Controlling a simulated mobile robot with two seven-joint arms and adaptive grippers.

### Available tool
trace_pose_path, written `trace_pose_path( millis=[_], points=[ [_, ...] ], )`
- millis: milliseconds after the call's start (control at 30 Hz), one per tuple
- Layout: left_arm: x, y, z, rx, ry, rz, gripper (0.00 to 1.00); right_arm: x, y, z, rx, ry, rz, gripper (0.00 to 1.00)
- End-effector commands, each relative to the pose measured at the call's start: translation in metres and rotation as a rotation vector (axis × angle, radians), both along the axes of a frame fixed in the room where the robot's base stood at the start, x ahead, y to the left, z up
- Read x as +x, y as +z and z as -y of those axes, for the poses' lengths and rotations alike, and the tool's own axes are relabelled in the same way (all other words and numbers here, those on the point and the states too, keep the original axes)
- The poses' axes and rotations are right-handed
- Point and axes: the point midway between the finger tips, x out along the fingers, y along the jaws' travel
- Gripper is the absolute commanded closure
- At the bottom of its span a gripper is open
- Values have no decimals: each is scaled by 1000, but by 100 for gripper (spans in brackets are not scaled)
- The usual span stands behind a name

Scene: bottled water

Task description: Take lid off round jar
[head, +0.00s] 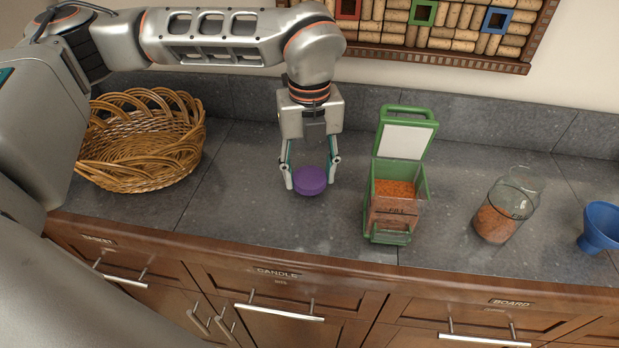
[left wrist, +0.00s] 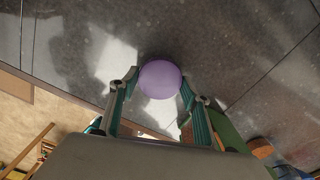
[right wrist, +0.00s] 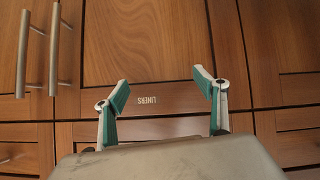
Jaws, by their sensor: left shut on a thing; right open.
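The round purple lid (head: 311,181) is between the fingers of my left gripper (head: 310,176), which is shut on it. The lid is at or just above the grey counter; I cannot tell whether it touches. It also shows in the left wrist view (left wrist: 160,79) between the fingertips. The round clear jar (head: 495,219), partly filled with orange grains, stands to the right on the counter, well apart from the lid. Its top looks open. My right gripper (right wrist: 162,85) is open and empty in the right wrist view, facing the wooden cabinet fronts.
A green-framed container (head: 380,231) with orange grains and a raised lid stands between my left gripper and the jar. A wicker basket (head: 140,150) is at the left. A blue funnel-like cup (head: 600,227) is at the far right. Counter in front of the left gripper is clear.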

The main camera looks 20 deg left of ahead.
Motion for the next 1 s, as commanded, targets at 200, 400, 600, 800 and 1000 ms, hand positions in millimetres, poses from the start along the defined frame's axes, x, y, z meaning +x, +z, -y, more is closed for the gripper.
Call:
trace_pose_path(
  millis=[200, 400, 600, 800, 1000],
  points=[
    [0, -21, 0, -1, 0, 0, 79, 0, -1, 0, 0, 0, 0, 29],
    [0, -21, 0, -1, 0, -1, 79, 0, -1, 0, 0, 0, -1, 29],
    [0, -24, 0, -1, 0, -1, 36, -1, -3, 0, 1, 0, -2, 29],
    [0, -23, 0, -1, 0, -1, 36, -1, -3, 0, 1, 0, -2, 29],
    [0, -19, 0, -1, 1, 1, 36, 0, 1, 0, 0, 0, 0, 29]
  ],
)
